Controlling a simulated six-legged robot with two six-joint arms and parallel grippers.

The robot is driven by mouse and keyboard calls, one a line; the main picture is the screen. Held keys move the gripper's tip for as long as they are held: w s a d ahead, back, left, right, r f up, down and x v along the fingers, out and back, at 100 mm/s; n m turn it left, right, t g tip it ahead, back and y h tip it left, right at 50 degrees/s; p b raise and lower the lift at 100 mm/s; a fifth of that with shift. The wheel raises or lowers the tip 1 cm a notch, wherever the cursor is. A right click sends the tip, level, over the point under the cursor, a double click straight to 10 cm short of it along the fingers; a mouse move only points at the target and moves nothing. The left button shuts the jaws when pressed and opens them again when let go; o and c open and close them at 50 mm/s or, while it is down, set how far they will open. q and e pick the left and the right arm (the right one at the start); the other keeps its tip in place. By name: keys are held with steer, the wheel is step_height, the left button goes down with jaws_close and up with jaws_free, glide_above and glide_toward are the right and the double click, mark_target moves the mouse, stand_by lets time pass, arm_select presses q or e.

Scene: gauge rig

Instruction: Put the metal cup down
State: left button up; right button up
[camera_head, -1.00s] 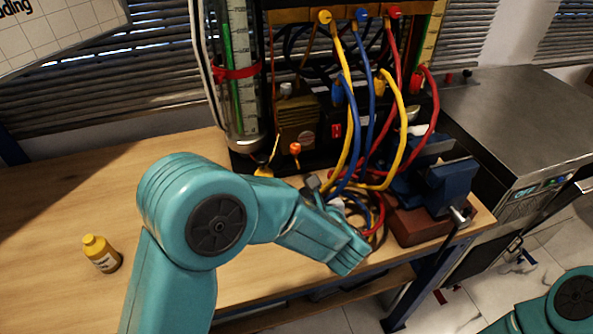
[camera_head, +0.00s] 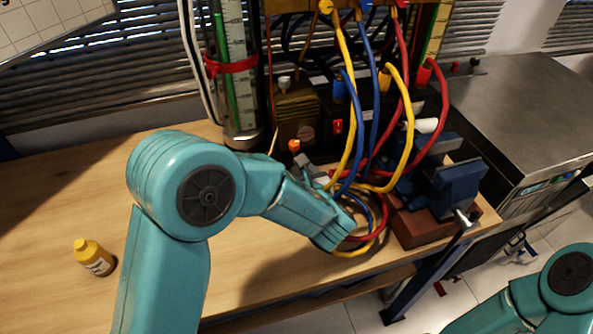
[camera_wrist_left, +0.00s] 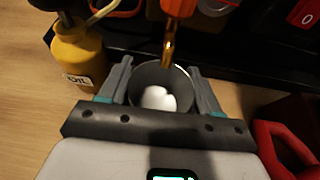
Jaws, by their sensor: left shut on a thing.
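The metal cup (camera_wrist_left: 146,76) shows in the left wrist view as a round grey cup with something white in its bottom. My left gripper (camera_wrist_left: 160,82) is shut on it, one finger on each side. In the head view my left gripper (camera_head: 305,163) is over the back of the wooden bench, close in front of the gauge rig. My own wrist hides the cup there. Whether its base touches the bench cannot be told. My right arm shows at the lower right of the head view, its gripper out of frame.
A yellow oil can (camera_wrist_left: 78,55) stands close left. Cables (camera_head: 385,180) and a blue vise (camera_head: 445,190) lie right. A yellow bottle (camera_head: 94,257) stands on the otherwise clear left bench (camera_head: 50,200).

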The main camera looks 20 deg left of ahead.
arm_select(q)
steer(key=shift+w+a, duration=0.3)
steer(key=shift+w, duration=0.15)
steer(key=shift+f, duration=0.45)
steer(key=shift+s+f+b, duration=0.15)
steer(key=shift+f+b, duration=0.1)
steer(key=shift+b, duration=0.2)
steer(key=shift+d, duration=0.1)
arm_select(e)
steer(key=shift+w+d+f, duration=0.15)
steer(key=shift+w+f, duration=0.25)
steer(key=shift+w, duration=0.05)
arm_select(q)
steer(key=shift+f, duration=0.1)
steer(key=shift+f, duration=0.15)
steer(key=o, duration=1.2)
steer(key=shift+c, duration=0.2)
arm_select(e)
steer(key=shift+s+f, duration=0.1)
steer(key=shift+f, duration=0.05)
